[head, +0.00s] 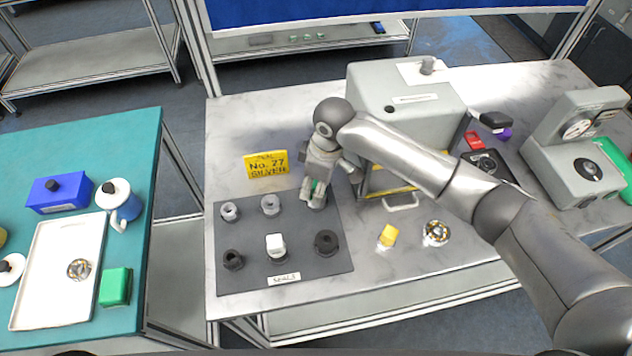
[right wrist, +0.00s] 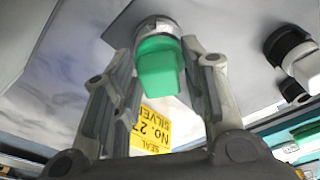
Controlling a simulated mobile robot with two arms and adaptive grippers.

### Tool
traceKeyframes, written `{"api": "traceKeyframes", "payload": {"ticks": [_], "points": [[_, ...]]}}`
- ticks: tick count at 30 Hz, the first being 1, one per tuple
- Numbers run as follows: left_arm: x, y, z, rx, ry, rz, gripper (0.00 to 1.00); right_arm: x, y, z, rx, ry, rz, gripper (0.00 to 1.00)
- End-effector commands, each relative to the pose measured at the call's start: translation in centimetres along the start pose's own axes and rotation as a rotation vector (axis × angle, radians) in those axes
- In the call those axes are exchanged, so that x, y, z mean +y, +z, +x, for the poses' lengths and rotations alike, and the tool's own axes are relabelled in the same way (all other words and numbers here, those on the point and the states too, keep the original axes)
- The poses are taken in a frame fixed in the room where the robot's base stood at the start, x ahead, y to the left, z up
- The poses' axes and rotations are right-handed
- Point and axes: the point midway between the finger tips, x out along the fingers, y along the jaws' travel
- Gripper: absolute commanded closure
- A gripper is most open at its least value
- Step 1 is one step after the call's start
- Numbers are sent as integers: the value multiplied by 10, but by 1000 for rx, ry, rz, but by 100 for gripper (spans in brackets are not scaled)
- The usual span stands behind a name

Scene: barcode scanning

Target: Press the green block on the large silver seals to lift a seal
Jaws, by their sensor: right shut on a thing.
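My right gripper (head: 314,196) is shut on a green block (head: 318,187), low over the back right spot of the dark seal mat (head: 300,221). In the right wrist view the green block (right wrist: 160,72) sits between the two fingers, with a silver ring-shaped seal (right wrist: 157,28) at its far end. They look touching, but I cannot tell how firmly. Two more silver seals, one at the left (head: 230,211) and one in the middle (head: 270,205), stand in the mat's back row. My left gripper is not in view.
The mat's front row has a dark seal (head: 233,260), a white block (head: 275,245) and another dark seal (head: 326,243). A yellow sign (head: 266,165) reading "No. 27 SILVER" stands behind. A grey machine (head: 405,105) is close to my right arm.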

Motion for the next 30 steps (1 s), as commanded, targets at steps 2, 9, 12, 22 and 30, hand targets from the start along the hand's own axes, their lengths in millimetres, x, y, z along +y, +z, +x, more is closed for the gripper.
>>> {"api": "traceKeyframes", "payload": {"ticks": [2,9,12,22,30], "points": [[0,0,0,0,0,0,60,0,0,1,0,0,0,88],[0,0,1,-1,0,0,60,0,0,4,0,0,0,88],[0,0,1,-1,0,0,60,0,1,5,0,0,0,88],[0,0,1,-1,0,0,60,-1,2,8,-1,-1,0,88],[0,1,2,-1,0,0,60,-1,2,9,-3,-3,0,88]]}}
